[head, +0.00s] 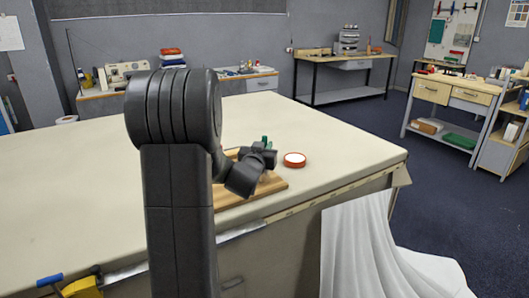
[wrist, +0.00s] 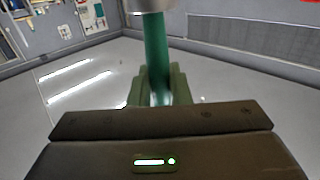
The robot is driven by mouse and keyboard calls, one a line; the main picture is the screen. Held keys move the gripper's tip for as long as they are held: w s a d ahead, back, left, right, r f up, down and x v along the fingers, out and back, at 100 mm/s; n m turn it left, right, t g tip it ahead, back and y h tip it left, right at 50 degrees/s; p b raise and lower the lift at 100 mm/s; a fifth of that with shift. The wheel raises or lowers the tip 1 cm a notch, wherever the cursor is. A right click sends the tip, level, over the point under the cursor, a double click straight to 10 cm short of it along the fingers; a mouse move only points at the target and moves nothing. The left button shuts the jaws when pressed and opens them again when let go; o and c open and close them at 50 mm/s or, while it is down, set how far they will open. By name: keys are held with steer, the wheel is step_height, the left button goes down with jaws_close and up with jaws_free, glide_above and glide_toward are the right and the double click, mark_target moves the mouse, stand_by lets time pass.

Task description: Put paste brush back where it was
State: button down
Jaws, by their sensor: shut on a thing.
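The paste brush has a green handle, which shows in the wrist view (wrist: 155,45) between the fingers of my gripper (wrist: 159,82). A pale metallic part of the brush is cut off by the top edge there. In the head view my gripper (head: 262,154) is over the wooden board (head: 272,186), with a bit of the green handle (head: 265,139) showing above it. The bristles are hidden. My gripper is shut on the brush. I cannot tell whether the brush touches the board.
A round red-rimmed tub with a white top (head: 294,160) stands on the cloth table (head: 340,140), just right of my gripper. My arm hides part of the board. The table's right corner is clear. A white cloth (head: 370,250) hangs in front of the table.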

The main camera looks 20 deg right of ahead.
steer(key=shift+f, duration=0.45)
steer(key=shift+f, duration=0.2)
steer(key=c, duration=1.3)
jaws_free()
steer(key=shift+c, duration=0.2)
steer(key=shift+r, duration=0.1)
steer(key=shift+r, duration=0.15)
steer(key=b+v, duration=0.1)
steer(key=v, duration=1.1)
